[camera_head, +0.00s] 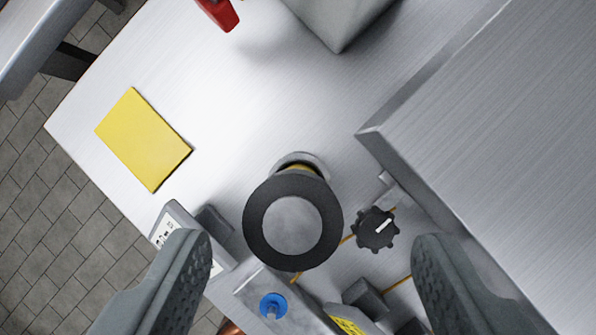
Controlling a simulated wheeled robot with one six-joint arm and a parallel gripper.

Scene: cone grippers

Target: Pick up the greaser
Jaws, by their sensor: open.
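My gripper (311,243) is open, with one grey finger at the lower left and one at the lower right. An upright round thing with a wide black ring and a grey disc inside it, which looks like the greaser (257,222), stands between and a little beyond the fingertips. I see it almost from above, so its top hides most of its body; a grey rim and a yellowish band show behind it. Neither finger appears to touch it. The pictures do not make its identity certain.
A black knob (374,230) is close by on the right, near the large metal block (500,130). A grey device (180,225), a blue knob (272,305) and other small parts crowd below. A yellow pad (143,139) lies left. Clear steel tabletop (220,95) extends beyond.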

